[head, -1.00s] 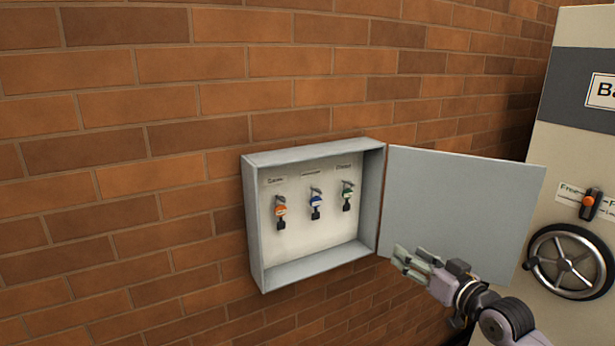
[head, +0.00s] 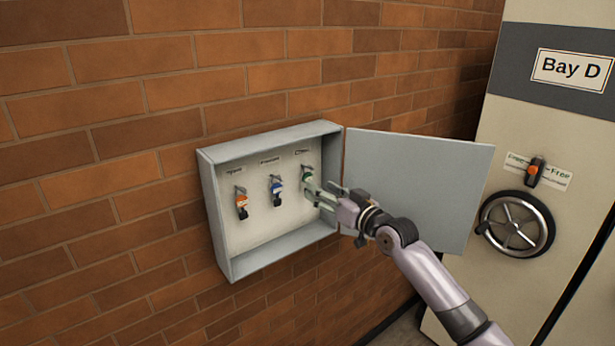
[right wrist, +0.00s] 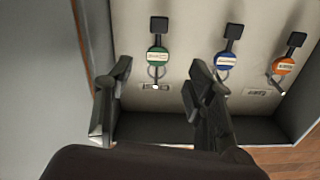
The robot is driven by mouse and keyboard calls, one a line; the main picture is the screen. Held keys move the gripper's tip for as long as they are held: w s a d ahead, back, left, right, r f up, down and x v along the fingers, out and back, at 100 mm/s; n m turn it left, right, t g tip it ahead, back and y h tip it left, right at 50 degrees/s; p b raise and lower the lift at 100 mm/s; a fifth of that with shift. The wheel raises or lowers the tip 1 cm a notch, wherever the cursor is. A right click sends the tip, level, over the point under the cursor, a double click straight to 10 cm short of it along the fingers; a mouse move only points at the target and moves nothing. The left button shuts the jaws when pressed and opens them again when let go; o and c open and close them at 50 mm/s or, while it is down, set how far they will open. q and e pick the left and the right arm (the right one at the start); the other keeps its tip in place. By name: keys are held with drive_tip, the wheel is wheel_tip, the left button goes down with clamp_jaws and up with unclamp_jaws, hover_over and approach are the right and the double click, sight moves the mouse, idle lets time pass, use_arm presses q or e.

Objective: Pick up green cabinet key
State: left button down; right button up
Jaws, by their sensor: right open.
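The green cabinet key (head: 307,177) hangs on a hook at the right end of the row in the open wall cabinet (head: 270,232). In the right wrist view the green key (right wrist: 157,56) hangs with its dark end away from its hook, between the lines of the two fingers. My right gripper (head: 318,192) is open and reaches into the cabinet at the green key, partly covering it. In the right wrist view my right gripper (right wrist: 158,105) is empty, and the key is ahead of the fingertips. Contact cannot be told. My left gripper is not in view.
A blue key (head: 277,188) and an orange key (head: 241,200) hang left of the green one. The open cabinet door (head: 420,180) stands to the right, close behind my right arm. A shelving unit with a handwheel (head: 516,222) is further right.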

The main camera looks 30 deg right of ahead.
sight(309, 178)
drive_tip(key=shift+w+r+p, duration=0.2)
drive_tip(key=shift+w+p, duration=0.2)
drive_tip(key=shift+w, duration=0.45)
drive_tip(key=w+p, duration=0.1)
drive_tip(key=w, duration=0.2)
drive_tip(key=shift+w+r, duration=0.15)
drive_tip(key=shift+r, duration=0.05)
drive_tip(key=shift+w+f+p, duration=0.2)
drive_tip(key=shift+w+p, duration=0.1)
drive_tip(key=shift+w, duration=0.3)
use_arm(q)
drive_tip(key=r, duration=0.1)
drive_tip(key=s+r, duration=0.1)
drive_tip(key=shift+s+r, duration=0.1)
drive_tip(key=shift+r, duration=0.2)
use_arm(e)
drive_tip(key=shift+s, duration=0.1)
drive_tip(key=shift+c, duration=0.8)
drive_tip(key=c, duration=0.9)
